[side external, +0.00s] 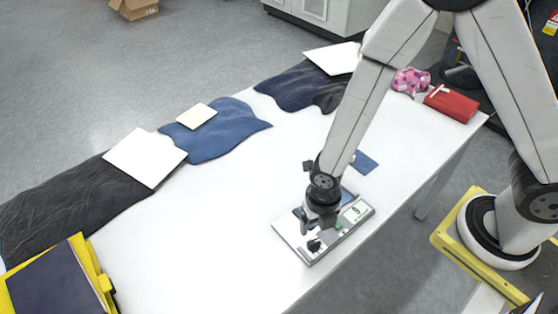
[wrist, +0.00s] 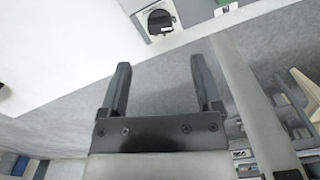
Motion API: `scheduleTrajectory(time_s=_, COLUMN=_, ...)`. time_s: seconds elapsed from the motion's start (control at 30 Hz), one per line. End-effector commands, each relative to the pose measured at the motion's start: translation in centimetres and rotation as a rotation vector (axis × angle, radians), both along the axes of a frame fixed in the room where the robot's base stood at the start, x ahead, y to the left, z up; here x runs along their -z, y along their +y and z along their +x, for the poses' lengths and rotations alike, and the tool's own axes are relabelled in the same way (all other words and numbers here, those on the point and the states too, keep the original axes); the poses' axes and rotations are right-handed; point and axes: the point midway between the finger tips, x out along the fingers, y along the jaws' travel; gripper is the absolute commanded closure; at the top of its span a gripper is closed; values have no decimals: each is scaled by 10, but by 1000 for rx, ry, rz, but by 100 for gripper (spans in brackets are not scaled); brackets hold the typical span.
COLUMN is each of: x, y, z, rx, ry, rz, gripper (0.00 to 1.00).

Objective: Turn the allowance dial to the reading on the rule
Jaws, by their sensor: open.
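A flat grey-white control panel (side external: 290,238) lies on the white table near its front edge. A black dial (side external: 314,245) sits at its lower end. My gripper (side external: 312,222) hangs low over the panel, close to the dial. In the wrist view my gripper (wrist: 160,67) is open, with its two dark fingers apart and nothing between them. The dial lies beyond the fingertips, apart from them. I cannot make out the rule or any reading.
A green button (side external: 338,226) and a small display (side external: 358,209) are on the panel. A small blue piece (side external: 364,162) lies behind it. Dark and blue cloths with pale boards line the far edge. A red case (side external: 451,103) lies far right. The table left of the panel is clear.

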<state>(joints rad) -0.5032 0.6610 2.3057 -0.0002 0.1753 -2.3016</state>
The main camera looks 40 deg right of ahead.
Motion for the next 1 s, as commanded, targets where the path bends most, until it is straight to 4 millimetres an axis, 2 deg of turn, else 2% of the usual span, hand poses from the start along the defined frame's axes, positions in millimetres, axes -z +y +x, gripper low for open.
scheduleTrajectory(time_s=0.47, x=10, y=0, z=0, rx=-2, ry=0, rz=-1, gripper=18)
scheduleTrajectory(time_s=1.0, x=55, y=0, z=0, rx=-1, ry=-3, rz=-2, gripper=18)
